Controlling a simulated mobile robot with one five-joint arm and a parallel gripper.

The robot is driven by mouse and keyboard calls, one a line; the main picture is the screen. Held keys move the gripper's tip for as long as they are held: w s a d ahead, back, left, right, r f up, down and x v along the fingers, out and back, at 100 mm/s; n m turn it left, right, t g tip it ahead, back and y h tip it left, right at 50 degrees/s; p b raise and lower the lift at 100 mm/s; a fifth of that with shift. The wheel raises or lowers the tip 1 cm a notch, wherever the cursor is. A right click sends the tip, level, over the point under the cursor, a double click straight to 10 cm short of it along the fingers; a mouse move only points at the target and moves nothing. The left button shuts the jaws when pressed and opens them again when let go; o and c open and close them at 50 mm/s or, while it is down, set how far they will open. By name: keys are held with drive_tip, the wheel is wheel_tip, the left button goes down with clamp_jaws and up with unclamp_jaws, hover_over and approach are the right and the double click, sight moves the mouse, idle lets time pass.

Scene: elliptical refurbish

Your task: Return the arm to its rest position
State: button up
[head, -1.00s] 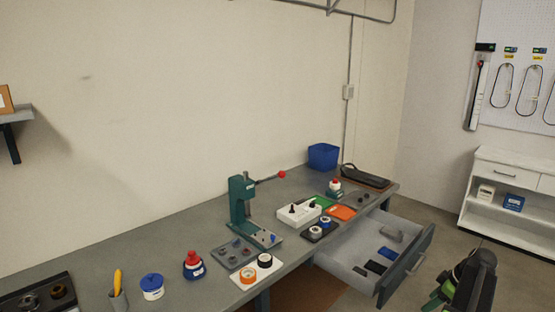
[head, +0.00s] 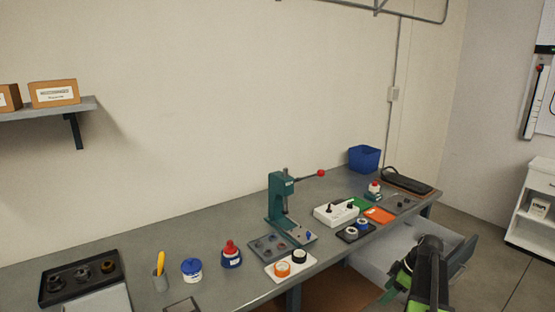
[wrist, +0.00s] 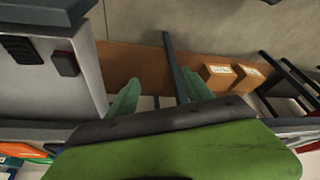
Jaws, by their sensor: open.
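My arm shows at the lower right of the head view, dark with green parts, in front of the open drawer (head: 378,262). In the wrist view my gripper (wrist: 160,95) has its two green fingers spread apart, with nothing between them. The fingers point past the bench toward the floor and a brown lower board. The drawer (wrist: 88,75) shows at the left of the wrist view with dark blocks in it. In the head view my arm hides part of the drawer and its contents.
The workbench (head: 215,285) holds a green press (head: 275,197), a blue bin (head: 364,158), a white block (head: 336,214), an orange tray (head: 379,215) and bottles. A shelf (head: 60,109) with boxes hangs at the left. Cardboard boxes (wrist: 219,75) show in the wrist view.

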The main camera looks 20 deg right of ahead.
drive_tip(key=w+a+n+g, duration=0.15)
drive_tip(key=w+a, duration=0.25)
drive_tip(key=a, duration=1)
drive_tip(key=w+a+n+g, duration=0.15)
drive_tip(key=w+a, duration=0.25)
drive_tip(key=a, duration=1.1)
drive_tip(key=s+a+f+m+h, duration=0.1)
drive_tip(key=s+a+m, duration=0.3)
drive_tip(key=a, duration=0.3)
drive_tip(key=s+a+m+h, duration=0.1)
drive_tip(key=s+a+m, duration=0.3)
drive_tip(key=a+m, duration=0.2)
drive_tip(key=shift+a+f+m+h, duration=0.35)
drive_tip(key=shift+a+m+h, duration=0.05)
drive_tip(key=shift+m, duration=0.1)
